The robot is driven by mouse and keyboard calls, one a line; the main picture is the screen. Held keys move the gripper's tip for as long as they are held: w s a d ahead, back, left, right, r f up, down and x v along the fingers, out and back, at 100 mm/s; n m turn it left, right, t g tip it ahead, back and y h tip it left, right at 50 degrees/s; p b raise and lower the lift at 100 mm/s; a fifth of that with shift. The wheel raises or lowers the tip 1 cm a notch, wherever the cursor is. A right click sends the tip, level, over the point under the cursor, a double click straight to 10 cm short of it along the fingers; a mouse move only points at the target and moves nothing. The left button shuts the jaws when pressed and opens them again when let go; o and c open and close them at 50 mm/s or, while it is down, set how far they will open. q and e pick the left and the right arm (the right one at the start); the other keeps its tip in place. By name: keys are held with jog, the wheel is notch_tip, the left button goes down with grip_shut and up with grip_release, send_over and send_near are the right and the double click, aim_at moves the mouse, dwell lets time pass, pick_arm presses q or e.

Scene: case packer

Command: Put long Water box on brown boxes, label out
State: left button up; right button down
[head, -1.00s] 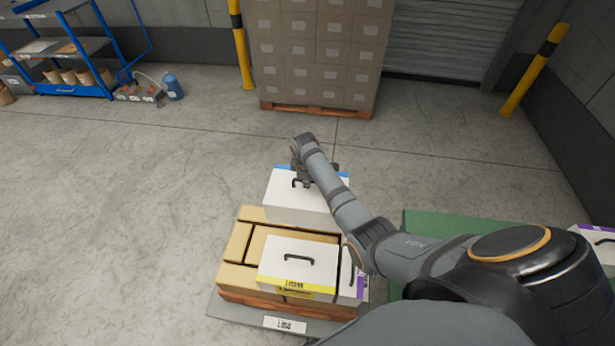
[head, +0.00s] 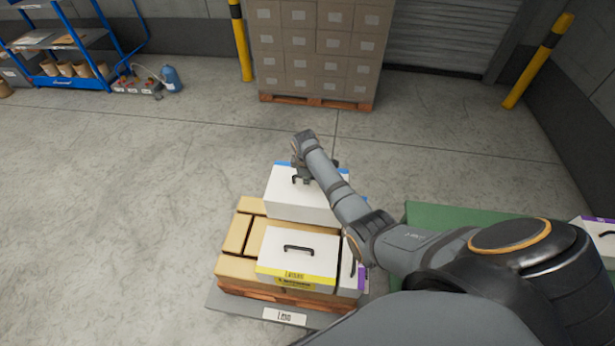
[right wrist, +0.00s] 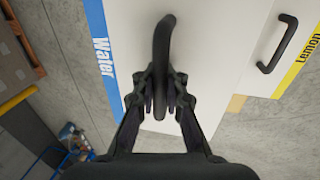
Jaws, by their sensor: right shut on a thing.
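The long Water box (head: 300,205) is white with a dark top handle. Its blue strip runs along the far top edge in the head view, and "Water" reads on the blue strip (right wrist: 103,60) in the right wrist view. My right gripper (head: 302,178) is shut on the handle (right wrist: 163,50). The box is over the far end of the brown boxes (head: 237,235); I cannot tell whether it touches them. A white Lemon box (head: 298,252) with a yellow strip sits on the near part, its label toward me. My left gripper is not in view.
The brown boxes stand on a wooden pallet over a grey base with a Lima label (head: 285,316). A white box with a purple strip (head: 352,270) is beside the Lemon box. A green surface (head: 450,220) lies right. Open floor is left; a stacked pallet (head: 318,60) stands behind.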

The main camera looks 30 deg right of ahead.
aim_at(306, 190)
jog(key=shift+s+a+b+x, duration=0.2)
jog(key=shift+b+x, duration=0.8)
jog(key=shift+x, duration=0.4)
jog(key=shift+s+a+b+x, duration=0.2)
jog(key=shift+b+x, duration=0.75)
jog(key=shift+x, duration=0.45)
jog(key=shift+s+a+b+x, duration=0.1)
jog(key=shift+s+b+x, duration=0.1)
jog(key=shift+b+x, duration=1)
jog(key=shift+s+a+b+x, duration=0.2)
jog(key=shift+b+x, duration=0.6)
jog(key=shift+x, duration=0.4)
jog(key=shift+s+a+b+x, duration=0.1)
jog(key=shift+s+b+x, duration=0.1)
jog(key=shift+b+x, duration=0.8)
jog(key=shift+s+a+b+x, duration=0.2)
jog(key=shift+b+x, duration=0.4)
jog(key=shift+x, duration=0.8)
jog(key=shift+f, duration=0.45)
jog(key=c, duration=1.3)
grip_release()
jog(key=shift+s, duration=0.1)
jog(key=shift+s+f, duration=0.15)
jog(key=shift+f, duration=0.05)
jog(key=v, duration=1.2)
jog(key=shift+r, duration=0.15)
